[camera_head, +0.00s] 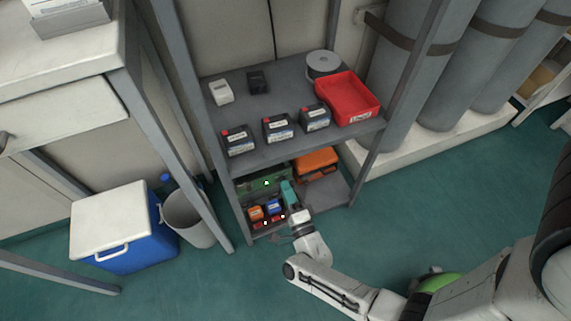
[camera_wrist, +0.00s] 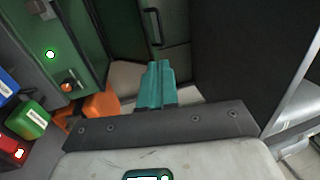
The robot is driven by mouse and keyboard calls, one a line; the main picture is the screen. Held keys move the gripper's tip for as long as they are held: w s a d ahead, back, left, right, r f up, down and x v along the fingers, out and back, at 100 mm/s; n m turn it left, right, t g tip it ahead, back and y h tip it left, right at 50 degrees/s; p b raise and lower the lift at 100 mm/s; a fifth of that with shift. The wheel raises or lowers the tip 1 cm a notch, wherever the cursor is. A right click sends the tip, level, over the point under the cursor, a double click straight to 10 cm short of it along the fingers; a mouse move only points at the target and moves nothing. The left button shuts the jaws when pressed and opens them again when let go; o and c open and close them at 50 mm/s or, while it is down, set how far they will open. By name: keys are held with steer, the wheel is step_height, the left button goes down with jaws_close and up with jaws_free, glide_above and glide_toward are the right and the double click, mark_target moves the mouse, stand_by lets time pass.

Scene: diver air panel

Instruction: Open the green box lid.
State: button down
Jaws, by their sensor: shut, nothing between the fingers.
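The green box (camera_head: 250,185) is on the lower shelf, left of the middle, with a bright dot on its green face. In the wrist view, its green face (camera_wrist: 72,28) fills the upper left, with a grey latch (camera_wrist: 40,8) near the top. I cannot tell whether the lid is open or closed. My gripper (camera_head: 287,186) reaches into the lower shelf at the right end of the box. Its teal fingers (camera_wrist: 157,72) are shut and empty, to the right of the green face; contact is not clear.
An orange case (camera_head: 316,161) is behind and right. The upper shelf (camera_head: 270,100) overhangs. Bare lower shelf (camera_head: 327,192) lies to the right of my gripper.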

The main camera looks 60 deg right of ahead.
steer(key=b+x, duration=0.2)
steer(key=x, duration=1.2)
steer(key=shift+s+a+r, duration=0.1)
steer(key=shift+r, duration=0.15)
